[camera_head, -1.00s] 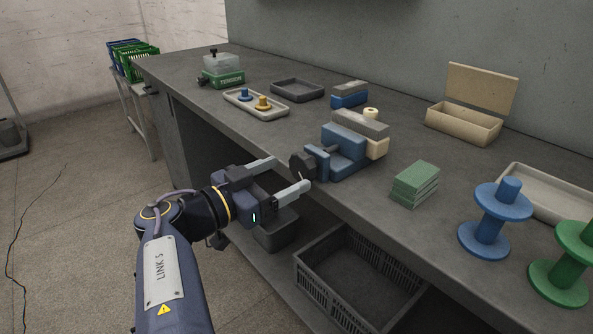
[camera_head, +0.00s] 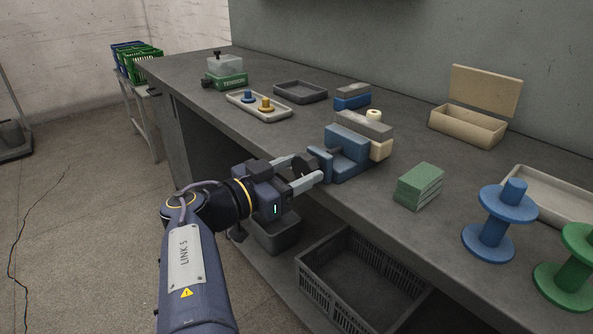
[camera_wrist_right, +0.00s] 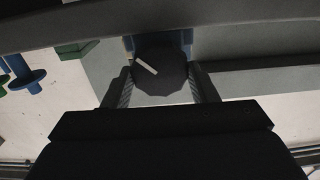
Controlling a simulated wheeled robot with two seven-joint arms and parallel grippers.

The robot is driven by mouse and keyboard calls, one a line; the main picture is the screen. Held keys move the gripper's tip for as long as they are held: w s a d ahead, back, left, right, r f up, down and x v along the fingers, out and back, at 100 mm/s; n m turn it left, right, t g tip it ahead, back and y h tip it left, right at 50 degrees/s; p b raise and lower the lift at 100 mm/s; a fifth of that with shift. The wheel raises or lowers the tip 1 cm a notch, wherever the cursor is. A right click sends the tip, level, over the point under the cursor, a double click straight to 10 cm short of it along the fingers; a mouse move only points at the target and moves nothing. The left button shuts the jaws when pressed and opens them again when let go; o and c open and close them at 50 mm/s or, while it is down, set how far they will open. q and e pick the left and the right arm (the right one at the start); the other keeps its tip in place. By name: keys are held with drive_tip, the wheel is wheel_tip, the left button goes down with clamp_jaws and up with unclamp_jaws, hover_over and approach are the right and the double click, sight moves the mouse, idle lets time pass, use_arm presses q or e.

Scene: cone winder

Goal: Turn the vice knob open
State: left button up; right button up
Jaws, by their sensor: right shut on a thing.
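The blue vice (camera_head: 346,150) sits at the front edge of the workbench. Its dark round knob (camera_head: 304,165) faces out over the edge toward my arm. My right gripper (camera_head: 306,172) is shut on the knob, with one finger on each side of it. In the right wrist view the dark faceted knob (camera_wrist_right: 160,73) fills the space between the two fingers (camera_wrist_right: 160,88), and a pale mark runs slanted across its face. The knob's shaft is hidden. My left gripper is not in view.
On the workbench (camera_head: 210,115), green blocks (camera_head: 420,185) and a blue spool (camera_head: 495,225) stand to the right. A tray with two small pegs (camera_head: 259,106) and a green tension unit (camera_head: 226,75) lie farther left. A dark crate (camera_head: 365,285) stands below the bench.

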drive_tip(key=shift+n, duration=0.3)
drive_tip(key=n+p, duration=0.3)
drive_tip(key=n, duration=0.1)
drive_tip(key=shift+r, duration=0.15)
drive_tip(key=n+p, duration=0.4)
drive_tip(key=n, duration=0.1)
drive_tip(key=shift+w+a, duration=0.1)
drive_tip(key=n+p, duration=0.5)
drive_tip(key=n, duration=0.1)
drive_tip(key=n+p, duration=0.5)
drive_tip(key=p, duration=0.1)
drive_tip(key=shift+f+n, duration=0.2)
drive_tip(key=shift+n, duration=0.2)
drive_tip(key=shift+f+n+p, duration=0.15)
drive_tip(key=shift+n+p, duration=0.7)
drive_tip(key=shift+n, duration=0.1)
drive_tip(key=shift+f+n+p, duration=0.1)
drive_tip(key=shift+n+p, duration=0.75)
drive_tip(key=shift+n, duration=0.1)
drive_tip(key=o, duration=1)
